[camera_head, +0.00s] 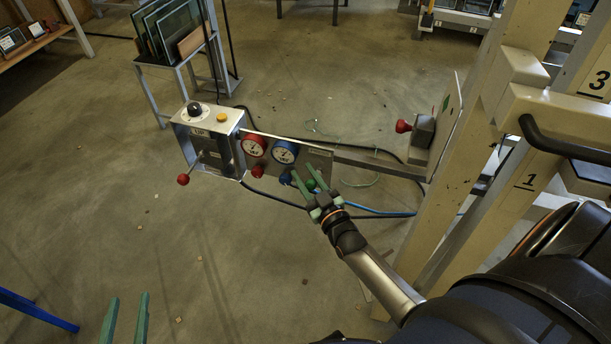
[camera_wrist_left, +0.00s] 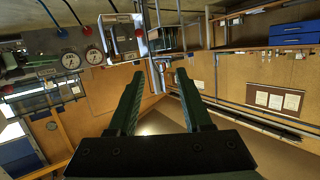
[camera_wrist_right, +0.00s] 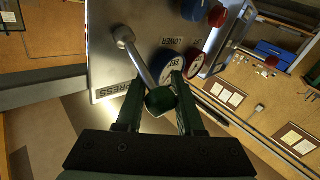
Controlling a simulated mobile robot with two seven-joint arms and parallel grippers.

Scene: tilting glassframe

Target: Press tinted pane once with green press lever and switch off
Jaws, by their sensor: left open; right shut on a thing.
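The green press lever (camera_wrist_right: 160,101) has a dark green ball on a metal rod, beside the word PRESS on the panel. My right gripper (camera_wrist_right: 158,88) is shut on this ball. In the head view my right gripper (camera_head: 303,174) is at the lower right of the gauge panel (camera_head: 318,158), with a bit of green between its fingers. My left gripper (camera_head: 126,308) is open and empty at the lower left, away from the panel; its fingers also show in the left wrist view (camera_wrist_left: 158,88). I cannot tell which pane is tinted, nor the switch's setting.
A control box (camera_head: 210,140) carries a black knob (camera_head: 195,108), a yellow button (camera_head: 222,117) and a red-ball lever (camera_head: 183,179). Another red knob (camera_head: 403,126) is by the post. Several glass panes (camera_head: 178,30) stand in a rack. Hoses run behind the panel.

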